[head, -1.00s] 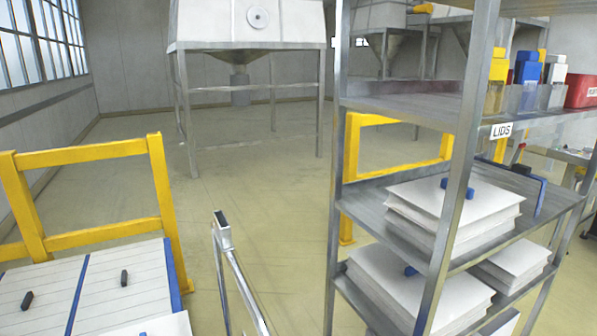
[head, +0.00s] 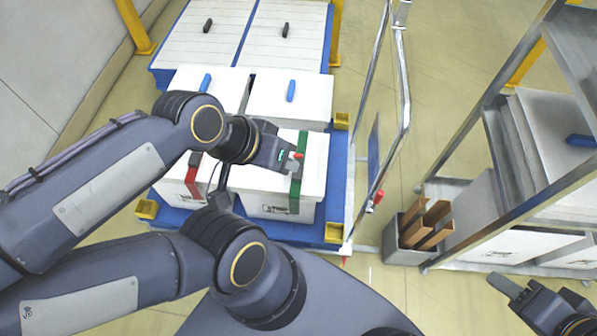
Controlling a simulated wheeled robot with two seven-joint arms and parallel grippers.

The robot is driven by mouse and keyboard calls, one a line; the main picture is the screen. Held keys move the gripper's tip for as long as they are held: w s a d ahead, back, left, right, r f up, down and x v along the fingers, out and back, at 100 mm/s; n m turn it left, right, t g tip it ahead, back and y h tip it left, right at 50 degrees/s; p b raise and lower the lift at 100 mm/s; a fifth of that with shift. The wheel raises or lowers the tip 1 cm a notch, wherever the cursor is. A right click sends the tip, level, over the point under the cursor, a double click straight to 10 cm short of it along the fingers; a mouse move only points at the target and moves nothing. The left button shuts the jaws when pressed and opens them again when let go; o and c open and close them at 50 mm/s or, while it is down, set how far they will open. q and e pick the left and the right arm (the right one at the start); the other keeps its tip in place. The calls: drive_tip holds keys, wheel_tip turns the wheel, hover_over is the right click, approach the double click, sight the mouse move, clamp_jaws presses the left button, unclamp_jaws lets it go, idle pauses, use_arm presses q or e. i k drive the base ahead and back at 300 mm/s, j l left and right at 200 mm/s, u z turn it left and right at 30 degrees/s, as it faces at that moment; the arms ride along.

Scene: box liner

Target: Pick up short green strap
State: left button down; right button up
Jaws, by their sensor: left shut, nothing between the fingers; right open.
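A green strap (head: 295,190) runs over the top and down the front of a white box (head: 262,179) on the blue pallet. My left gripper (head: 292,156) is above this box's lid, close to the upper end of the strap. It is shut with nothing held; I cannot tell whether it touches the strap. A small red part shows at its fingertips, and I cannot tell what it belongs to. My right gripper (head: 517,284) is open and empty at the lower right, far from the strap.
A box with a red strap (head: 194,176) stands to the left, partly hidden by my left arm. Boxes with blue handles (head: 291,90) stand behind. A metal rail (head: 402,90), a grey bin (head: 411,256) and a shelf rack (head: 478,215) are on the right.

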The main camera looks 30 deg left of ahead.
sight(296, 177)
drive_tip(key=k+l+z, duration=0.2)
drive_tip(key=l, duration=0.15)
drive_tip(key=k+l+z, duration=0.2)
drive_tip(key=l, duration=0.15)
drive_tip(key=k+l+z, duration=0.2)
drive_tip(key=l, duration=0.2)
drive_tip(key=u, duration=1.85)
drive_tip(key=i+j, duration=0.55)
drive_tip(key=j, duration=0.25)
drive_tip(key=i+j+z, duration=0.1)
drive_tip(key=i+j, duration=0.5)
drive_tip(key=j, duration=0.2)
drive_tip(key=i+j, duration=0.25)
drive_tip(key=j, duration=0.15)
